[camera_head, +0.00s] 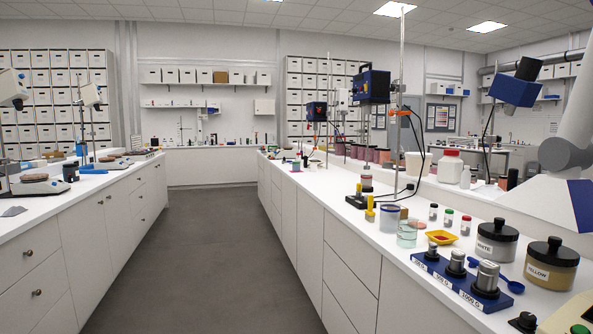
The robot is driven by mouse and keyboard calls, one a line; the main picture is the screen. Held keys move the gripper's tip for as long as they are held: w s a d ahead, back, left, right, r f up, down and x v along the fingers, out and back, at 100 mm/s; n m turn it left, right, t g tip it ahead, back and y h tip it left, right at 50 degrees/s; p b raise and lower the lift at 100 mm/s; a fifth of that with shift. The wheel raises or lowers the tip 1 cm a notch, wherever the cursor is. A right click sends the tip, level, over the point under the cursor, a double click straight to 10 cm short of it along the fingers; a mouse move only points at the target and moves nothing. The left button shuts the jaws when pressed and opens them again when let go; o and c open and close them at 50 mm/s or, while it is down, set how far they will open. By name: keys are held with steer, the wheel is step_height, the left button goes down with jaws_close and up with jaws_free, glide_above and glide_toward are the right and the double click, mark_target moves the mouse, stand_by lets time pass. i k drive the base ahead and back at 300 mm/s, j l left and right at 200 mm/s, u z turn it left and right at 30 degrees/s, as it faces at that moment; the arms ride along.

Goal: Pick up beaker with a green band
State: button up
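A clear glass beaker with a greenish band (407,236) stands upright on the white counter at the right, near its front edge. A similar beaker with a blue band (389,218) stands just behind it and to the left. The fingers of my gripper are not in view. A white and blue arm part shows at the right edge, and I cannot tell from it where the gripper is.
Dark-lidded jars labelled WHITE (496,243) and YELLOW (550,266) stand farther right. A stirrer stand (397,150) rises behind. The grey floor aisle (215,260) is clear.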

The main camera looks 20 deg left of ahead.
mark_target(295, 164)
steer(key=i+j+u, duration=0.45)
steer(key=i+u, duration=0.15)
steer(key=i+j+u, duration=0.25)
steer(key=i, duration=0.7)
steer(key=i+u, duration=0.25)
steer(key=i, duration=2.55)
steer(key=i+z, duration=0.2)
steer(key=i, duration=0.25)
steer(key=i+j+z, duration=0.2)
steer(key=i, duration=0.2)
steer(key=i+j+z, duration=0.2)
steer(key=i, duration=0.2)
steer(key=i+j+z, duration=0.25)
steer(key=i, duration=0.15)
steer(key=i+j+z, duration=0.75)
steer(key=z, duration=0.15)
steer(key=i+j+z, duration=0.15)
steer(key=j+z, duration=0.15)
steer(key=j, duration=0.2)
steer(key=i+j+z, duration=0.15)
steer(key=j+z, duration=0.15)
steer(key=j, duration=0.15)
steer(key=i+j+z, duration=0.1)
steer(key=i+j, duration=0.15)
steer(key=i, duration=0.3)
